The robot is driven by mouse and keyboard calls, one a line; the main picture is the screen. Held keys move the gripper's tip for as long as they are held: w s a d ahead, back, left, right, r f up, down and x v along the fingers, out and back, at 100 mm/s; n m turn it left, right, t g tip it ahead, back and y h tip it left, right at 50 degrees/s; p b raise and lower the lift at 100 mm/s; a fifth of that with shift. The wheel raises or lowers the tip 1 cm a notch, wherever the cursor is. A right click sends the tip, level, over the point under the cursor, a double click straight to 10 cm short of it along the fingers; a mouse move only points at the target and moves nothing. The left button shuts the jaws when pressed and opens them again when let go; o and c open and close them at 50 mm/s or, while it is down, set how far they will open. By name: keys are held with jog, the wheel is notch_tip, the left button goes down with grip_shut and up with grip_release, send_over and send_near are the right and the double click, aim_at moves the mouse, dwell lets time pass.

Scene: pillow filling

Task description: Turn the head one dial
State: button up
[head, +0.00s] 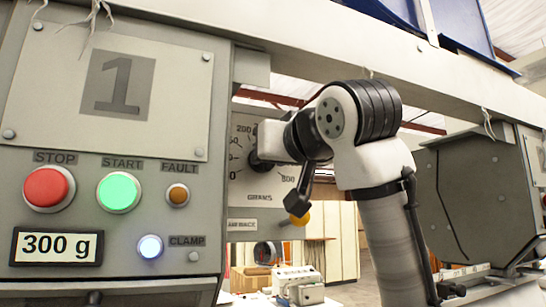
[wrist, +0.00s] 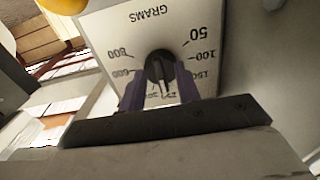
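The head one dial has a pale round-marked face labelled GRAMS (wrist: 150,17) and a dark knob (wrist: 160,68) with a light pointer line. In the wrist view the face appears upside down, and the pointer aims toward the lower numbers, partly hidden. My gripper (wrist: 159,82) has its two purple fingers apart, one on each side of the knob, with gaps visible; I cannot tell how deep they reach. In the head view the dial face (head: 240,185) is partly covered by my wrist, which is right at the knob. The fingertips are hard to see there.
Left of the dial is the grey panel marked 1 (head: 118,85) with red STOP (head: 47,188), green START (head: 118,192), orange FAULT (head: 178,194) and a lit CLAMP light (head: 150,247). Its display (head: 56,247) reads 300 g. A yellow knob (head: 299,219) sits below my wrist.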

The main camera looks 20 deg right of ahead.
jog(key=s+b, duration=0.4)
jog(key=s, duration=1)
jog(key=shift+d+b, duration=0.2)
jog(key=shift+b, duration=0.15)
jog(key=shift+w, duration=0.1)
